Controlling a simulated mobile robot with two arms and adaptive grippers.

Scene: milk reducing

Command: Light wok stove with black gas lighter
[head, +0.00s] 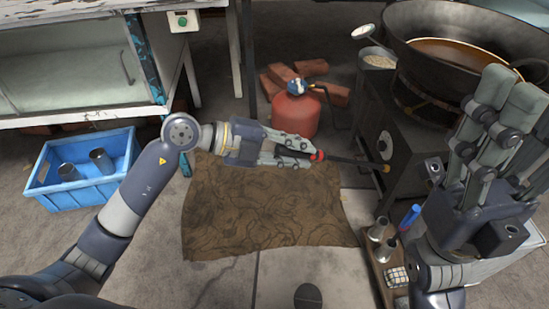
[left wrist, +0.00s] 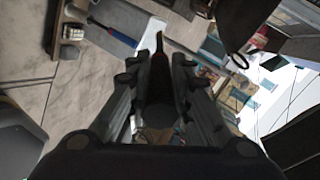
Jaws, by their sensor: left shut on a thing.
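My left gripper (head: 308,154) is shut on the black gas lighter (head: 350,160). A bit of red shows on the lighter by the fingertips, and its long black rod points right. The rod's tip is close to the front of the dark wok stove (head: 402,125); I cannot tell whether they touch. In the left wrist view the lighter (left wrist: 159,80) stands out between the fingers, with an orange tip. A large wok (head: 415,25) with brown liquid sits on the stove. My right gripper (head: 510,92) is raised in front of the stove's right side, its finger gap unclear.
A red gas cylinder (head: 297,114) stands by bricks (head: 311,67) left of the stove. A brown patterned mat (head: 265,215) covers the floor below my left gripper. A blue crate (head: 62,200) with metal cups is at left. A low wooden stand (head: 381,268) holds cups and a blue item.

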